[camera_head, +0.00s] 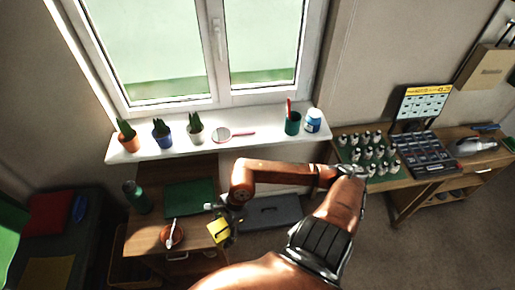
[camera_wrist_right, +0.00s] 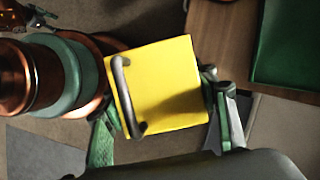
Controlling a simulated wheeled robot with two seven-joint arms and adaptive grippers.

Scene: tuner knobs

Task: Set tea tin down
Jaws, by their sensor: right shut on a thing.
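The tea tin is a yellow box (camera_head: 218,230) with a grey bar handle on the face toward the wrist camera; it also fills the middle of the right wrist view (camera_wrist_right: 172,85). My right gripper (camera_head: 228,222) is shut on the tin, with one finger on each side of it in the wrist view (camera_wrist_right: 165,125). In the head view the tin appears by the right front edge of the small wooden desk (camera_head: 150,238). The wrist view shows floor around much of the tin, so it looks held up; its height is unclear.
A windowsill (camera_head: 262,138) with potted plants runs behind. A second table at right holds several small bottles (camera_head: 365,150).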

